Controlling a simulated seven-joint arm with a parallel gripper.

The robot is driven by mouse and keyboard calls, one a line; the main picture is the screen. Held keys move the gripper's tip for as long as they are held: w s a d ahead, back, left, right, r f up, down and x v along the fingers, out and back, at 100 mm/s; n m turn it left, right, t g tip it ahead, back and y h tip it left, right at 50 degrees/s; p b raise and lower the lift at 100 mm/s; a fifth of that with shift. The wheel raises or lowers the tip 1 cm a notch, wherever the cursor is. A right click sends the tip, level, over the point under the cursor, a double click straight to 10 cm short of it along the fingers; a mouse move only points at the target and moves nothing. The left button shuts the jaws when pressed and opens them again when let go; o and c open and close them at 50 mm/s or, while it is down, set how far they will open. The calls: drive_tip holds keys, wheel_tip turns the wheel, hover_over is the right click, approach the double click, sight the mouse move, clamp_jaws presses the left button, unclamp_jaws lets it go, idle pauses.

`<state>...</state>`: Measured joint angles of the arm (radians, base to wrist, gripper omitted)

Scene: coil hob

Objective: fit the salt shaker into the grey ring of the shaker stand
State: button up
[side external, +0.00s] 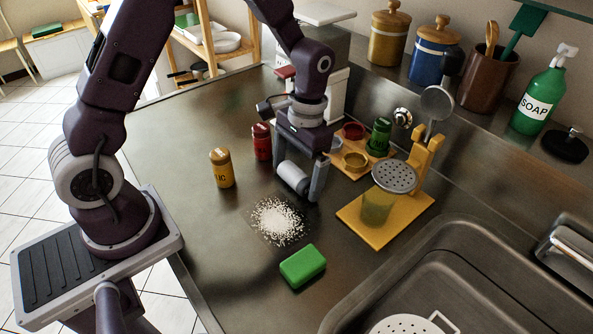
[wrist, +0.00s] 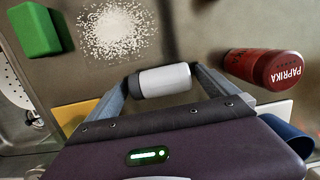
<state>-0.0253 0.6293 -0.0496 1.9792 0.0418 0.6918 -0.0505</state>
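The salt shaker (side external: 290,177) is a white cylinder with a dark grey cap, lying on its side low over the counter. In the wrist view it (wrist: 165,80) lies crosswise between the fingertips, cap to the left. My gripper (side external: 298,182) points down with its fingers wide apart, one beyond each end of the shaker; I see no clear grip. The shaker stand (side external: 336,161) is a wooden board behind my gripper. It carries a red ring (side external: 353,130), a yellow ring (side external: 355,161) and a green shaker (side external: 379,136). A bluish-grey ring (side external: 335,143) is partly hidden by my gripper.
A red paprika shaker (side external: 262,142) and a yellow shaker (side external: 221,168) stand left of my gripper. Spilled salt (side external: 278,221) and a green sponge (side external: 303,266) lie in front. A yellow board (side external: 405,217) holding a green glass stands right, near the sink (side external: 460,255).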

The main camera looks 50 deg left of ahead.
drive_tip(key=shift+r, duration=0.1)
wheel_tip(320, 180, up, 12)
drive_tip(key=w, duration=0.2)
drive_tip(key=s+r+t, duration=0.3)
drive_tip(key=s+r, duration=0.1)
drive_tip(key=s, duration=0.5)
drive_tip(key=s+r+t, duration=0.4)
drive_tip(key=s+r, duration=0.1)
drive_tip(key=s, duration=0.5)
drive_tip(key=shift+s+a+r, duration=0.15)
drive_tip(key=shift+s+a, duration=0.05)
drive_tip(key=shift+s, duration=0.3)
drive_tip(key=c, duration=0.8)
